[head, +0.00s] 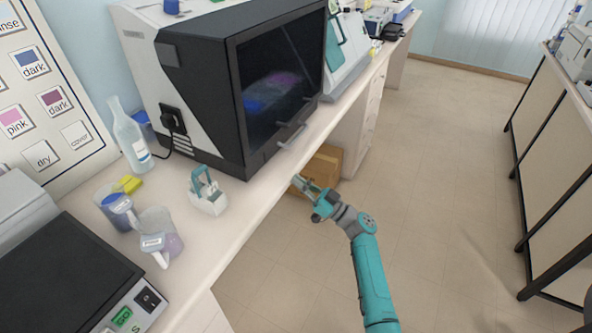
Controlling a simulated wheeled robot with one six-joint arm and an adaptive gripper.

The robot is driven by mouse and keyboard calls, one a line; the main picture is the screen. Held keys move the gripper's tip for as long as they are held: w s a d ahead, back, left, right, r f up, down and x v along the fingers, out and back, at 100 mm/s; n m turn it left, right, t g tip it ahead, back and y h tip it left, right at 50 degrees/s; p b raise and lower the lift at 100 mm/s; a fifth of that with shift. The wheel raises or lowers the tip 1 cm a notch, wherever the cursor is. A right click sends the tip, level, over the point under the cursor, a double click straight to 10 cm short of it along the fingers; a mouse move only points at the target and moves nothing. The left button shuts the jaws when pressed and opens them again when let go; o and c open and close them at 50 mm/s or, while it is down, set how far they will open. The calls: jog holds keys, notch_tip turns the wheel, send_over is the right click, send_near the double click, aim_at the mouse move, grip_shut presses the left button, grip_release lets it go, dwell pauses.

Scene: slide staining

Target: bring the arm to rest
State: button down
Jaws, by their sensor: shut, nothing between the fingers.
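My gripper (301,184) is at the end of my teal arm, out over the floor just off the bench's front edge. It is shut and holds nothing. It is right of a small white holder with a teal handle (208,194) and below the dark-fronted cabinet (270,80). It is apart from both in the picture. Part of a cardboard box (326,163) on the floor shows behind it.
A wall board hangs left. The floor at right is clear up to another counter (550,150).

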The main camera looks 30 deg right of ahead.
jog(key=s+a+f+m+g+h, duration=0.25)
jog(key=s+a+f, duration=0.3)
jog(key=f, duration=0.35)
jog(key=s+a+f+m+g+h, duration=0.1)
jog(key=s+a+f+m+h, duration=0.2)
jog(key=s+f, duration=0.45)
jog(key=s+a+f+m+g+h, duration=0.1)
jog(key=s+a+f+h, duration=0.1)
jog(key=s+f, duration=0.35)
jog(key=s+a+f+m+g+h, duration=0.1)
jog(key=s+a+f+g+h, duration=0.15)
jog(key=s, duration=0.65)
jog(key=s+d+r+h, duration=0.1)
jog(key=s+r+h, duration=0.15)
jog(key=s, duration=0.55)
jog(key=s+d+r+h, duration=0.1)
jog(key=s+r, duration=0.2)
jog(key=s, duration=0.5)
jog(key=s+r+t, duration=0.1)
jog(key=s+r, duration=0.3)
jog(key=r, duration=0.4)
jog(key=s+r+t, duration=0.1)
jog(key=s+r, duration=0.4)
jog(key=r, duration=0.4)
jog(key=shift+s+a+n+t+y, duration=0.25)
jog(key=shift+a+n+t+y, duration=0.1)
jog(key=shift+t, duration=0.05)
